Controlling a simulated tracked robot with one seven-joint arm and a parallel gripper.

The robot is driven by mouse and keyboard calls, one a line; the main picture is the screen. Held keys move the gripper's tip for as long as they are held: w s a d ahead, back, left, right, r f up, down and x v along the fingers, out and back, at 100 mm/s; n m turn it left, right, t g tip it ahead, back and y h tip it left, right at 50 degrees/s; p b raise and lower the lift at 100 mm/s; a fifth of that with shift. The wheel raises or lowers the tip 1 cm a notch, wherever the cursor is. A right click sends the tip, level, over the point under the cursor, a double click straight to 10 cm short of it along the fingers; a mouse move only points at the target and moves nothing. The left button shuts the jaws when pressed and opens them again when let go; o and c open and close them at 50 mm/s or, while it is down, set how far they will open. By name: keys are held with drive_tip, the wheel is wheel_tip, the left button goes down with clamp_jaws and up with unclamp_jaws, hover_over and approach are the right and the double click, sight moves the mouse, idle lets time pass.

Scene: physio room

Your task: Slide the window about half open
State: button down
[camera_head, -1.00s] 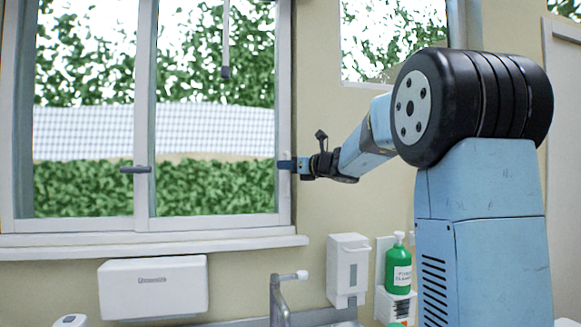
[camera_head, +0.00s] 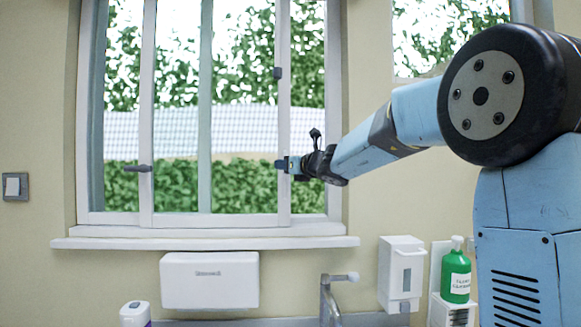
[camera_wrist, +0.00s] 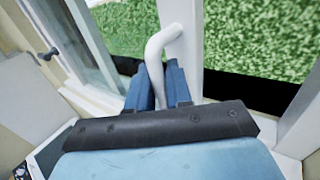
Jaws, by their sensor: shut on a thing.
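The window (camera_head: 147,120) is a white-framed slider in the camera_head view. Its sliding sash stands away from the right jamb (camera_head: 334,120), leaving a narrow open gap between the sash's right upright (camera_head: 284,205) and that jamb. The grey upright of the other pane (camera_head: 205,120) shows behind the sash. My gripper (camera_head: 287,165) is at the sash's right upright. In the camera_wrist view my gripper (camera_wrist: 158,82) has its blue fingers shut on the white bent handle (camera_wrist: 165,42) of the sash. The handle's lower part is hidden between the fingers.
Below the sill (camera_head: 200,243) are a white wall dispenser (camera_head: 210,280), a tap (camera_head: 328,295), a soap dispenser (camera_head: 400,270) and a green bottle (camera_head: 456,275).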

drive_tip(key=c, duration=1.2)
unclamp_jaws()
drive_tip(key=v, duration=1.3)
drive_tip(key=shift+s+d, duration=0.2)
drive_tip(key=shift+s, duration=0.1)
drive_tip(key=shift+s+f, duration=0.1)
